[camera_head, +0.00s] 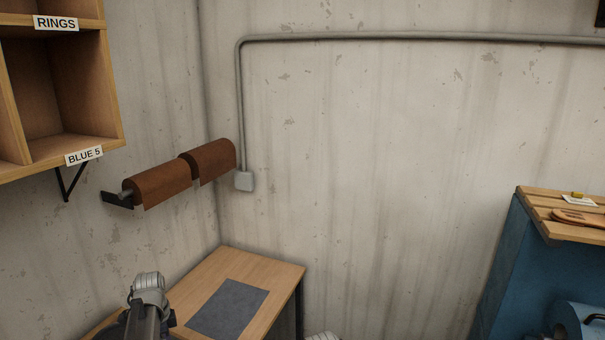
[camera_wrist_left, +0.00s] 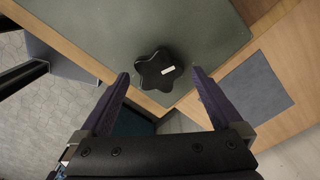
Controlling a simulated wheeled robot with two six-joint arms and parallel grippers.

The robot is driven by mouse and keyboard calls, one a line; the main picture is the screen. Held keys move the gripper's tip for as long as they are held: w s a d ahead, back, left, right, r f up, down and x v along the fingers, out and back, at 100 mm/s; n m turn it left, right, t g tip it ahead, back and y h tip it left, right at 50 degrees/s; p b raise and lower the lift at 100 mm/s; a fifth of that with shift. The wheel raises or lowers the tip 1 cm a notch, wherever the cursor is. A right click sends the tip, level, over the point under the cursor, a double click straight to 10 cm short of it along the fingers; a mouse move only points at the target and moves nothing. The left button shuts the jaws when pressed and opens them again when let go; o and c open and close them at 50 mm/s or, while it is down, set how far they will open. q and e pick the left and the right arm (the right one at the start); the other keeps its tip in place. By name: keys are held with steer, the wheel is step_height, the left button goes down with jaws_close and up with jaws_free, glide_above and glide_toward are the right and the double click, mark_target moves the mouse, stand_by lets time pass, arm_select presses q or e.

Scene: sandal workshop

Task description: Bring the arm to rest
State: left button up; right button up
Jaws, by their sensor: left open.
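My left gripper (camera_wrist_left: 161,75) is open in the left wrist view, with its two dark fingers apart and nothing held between them. A black star-shaped knob (camera_wrist_left: 153,62) with a small white label shows beyond the fingertips, on or above a grey-green surface (camera_wrist_left: 215,25). I cannot tell how far it is from the fingers. In the head view only a grey link of my left arm shows at the bottom left, over the wooden table; its gripper is out of that picture. My right gripper is in neither view.
A wooden table (camera_head: 284,274) with a grey mat (camera_head: 228,308) stands in the corner. Brown rolls (camera_head: 162,184) hang on the wall above it, beside a wooden shelf (camera_head: 100,143) labelled "RINGS" and "BLUE 5". A blue cabinet (camera_head: 520,265) with a slatted top stands at right.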

arm_select(q)
step_height(320, 180, up, 7)
steer(key=p, duration=0.6)
step_height(320, 180, down, 8)
steer(key=b, duration=0.8)
steer(key=shift+f, duration=0.25)
steer(key=shift+r+n, duration=0.15)
steer(key=shift+n, duration=1.05)
steer(key=n, duration=0.5)
steer(key=shift+n, duration=0.3)
steer(key=n, duration=0.4)
steer(key=shift+s+n, duration=0.1)
steer(key=shift+n, duration=0.3)
steer(key=n, duration=0.4)
steer(key=shift+n, duration=0.3)
steer(key=shift+s, duration=0.15)
